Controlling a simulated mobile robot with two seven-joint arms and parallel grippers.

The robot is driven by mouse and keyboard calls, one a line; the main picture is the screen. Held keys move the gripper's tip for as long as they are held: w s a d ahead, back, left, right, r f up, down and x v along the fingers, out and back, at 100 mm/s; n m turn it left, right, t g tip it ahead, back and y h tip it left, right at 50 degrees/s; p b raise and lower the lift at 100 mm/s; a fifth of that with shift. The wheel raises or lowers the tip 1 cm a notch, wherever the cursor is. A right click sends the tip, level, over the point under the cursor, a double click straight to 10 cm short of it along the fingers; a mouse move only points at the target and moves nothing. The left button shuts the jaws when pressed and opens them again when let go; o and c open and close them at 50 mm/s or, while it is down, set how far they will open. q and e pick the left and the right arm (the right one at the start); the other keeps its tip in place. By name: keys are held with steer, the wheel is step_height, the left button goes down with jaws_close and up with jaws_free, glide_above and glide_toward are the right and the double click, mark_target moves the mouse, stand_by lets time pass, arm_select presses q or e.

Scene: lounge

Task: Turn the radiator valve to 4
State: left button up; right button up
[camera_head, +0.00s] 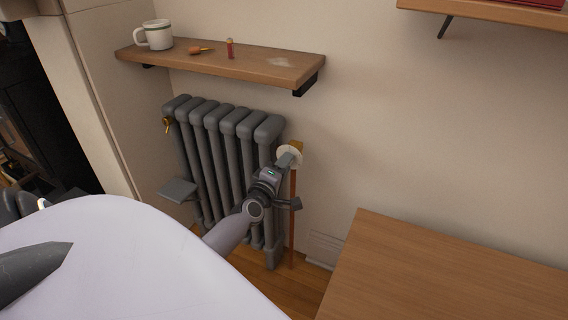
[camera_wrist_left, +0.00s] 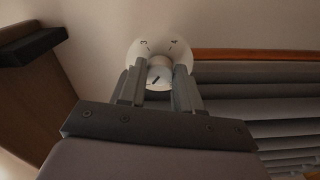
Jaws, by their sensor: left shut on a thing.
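The radiator valve shows as a pale round dial (camera_head: 296,152) at the right end of the grey radiator (camera_head: 211,120), above a copper pipe. My left gripper (camera_head: 287,160) is shut on the knob, one finger on each side, as the left wrist view (camera_wrist_left: 159,88) shows. My right gripper is not in view.
A wooden shelf (camera_head: 225,62) above the radiator holds a white mug (camera_head: 154,35), a small red item (camera_head: 230,48) and an orange-tipped item (camera_head: 200,51). A wooden tabletop (camera_head: 460,270) lies at lower right. The wall between is bare.

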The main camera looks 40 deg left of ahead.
arm_select(q)
steer(key=m+p, duration=0.4)
steer(key=m, duration=3)
steer(key=shift+s+a, duration=0.1)
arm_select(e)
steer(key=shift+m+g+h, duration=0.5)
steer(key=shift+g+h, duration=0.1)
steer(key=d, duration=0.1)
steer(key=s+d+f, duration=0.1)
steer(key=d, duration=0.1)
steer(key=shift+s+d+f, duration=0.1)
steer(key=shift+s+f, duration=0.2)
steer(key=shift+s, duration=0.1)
arm_select(q)
steer(key=shift+m, duration=0.3)
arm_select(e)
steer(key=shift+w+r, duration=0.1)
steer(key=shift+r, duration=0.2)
